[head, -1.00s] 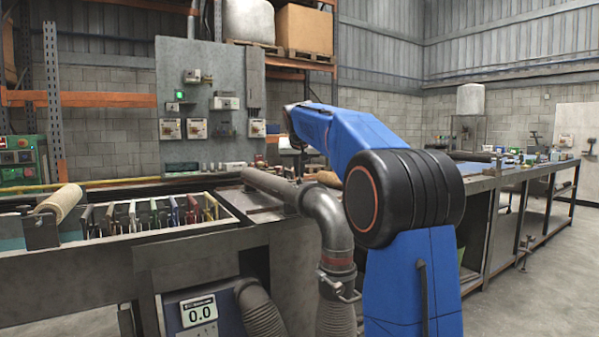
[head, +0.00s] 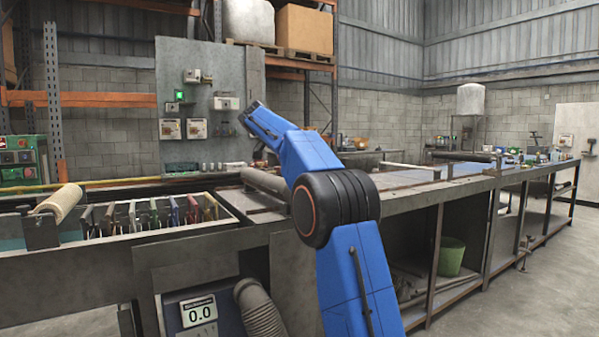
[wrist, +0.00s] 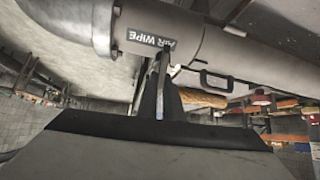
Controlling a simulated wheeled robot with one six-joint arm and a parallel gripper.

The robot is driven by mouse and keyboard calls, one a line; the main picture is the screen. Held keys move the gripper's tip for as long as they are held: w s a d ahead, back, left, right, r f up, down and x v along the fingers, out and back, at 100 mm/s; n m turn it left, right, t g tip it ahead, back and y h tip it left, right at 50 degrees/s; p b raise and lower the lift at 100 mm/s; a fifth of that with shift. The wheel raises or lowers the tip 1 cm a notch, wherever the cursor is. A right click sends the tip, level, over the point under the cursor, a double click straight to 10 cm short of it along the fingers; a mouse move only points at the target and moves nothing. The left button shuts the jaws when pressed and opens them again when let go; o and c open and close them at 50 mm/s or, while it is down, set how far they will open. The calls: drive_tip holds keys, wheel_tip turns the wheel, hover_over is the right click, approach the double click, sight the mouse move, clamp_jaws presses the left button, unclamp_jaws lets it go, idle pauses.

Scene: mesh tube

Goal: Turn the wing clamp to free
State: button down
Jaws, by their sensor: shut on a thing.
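In the wrist view, my gripper (wrist: 160,82) reaches up to a grey metal pipe (wrist: 200,45) with a dark label reading "AIR WIPE". Its narrow jaws are shut on a thin upright piece just below the label, which looks like a wing of the wing clamp (wrist: 163,60). The jaws hide most of this piece, so its exact angle cannot be told. In the head view, my arm hides the gripper, the clamp and the pipe elbow; part of the grey pipe (head: 265,181) shows left of my arm.
A trough with several coloured plates (head: 160,217) lies on the left, with a pale roller (head: 58,203) at its end. A long bench (head: 440,188) extends right, with a green bucket (head: 451,256) beneath.

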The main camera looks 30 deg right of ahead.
drive_tip(key=shift+m+g, duration=0.7)
drive_tip(key=shift+m, duration=0.2)
drive_tip(key=c, duration=1.9)
unclamp_jaws()
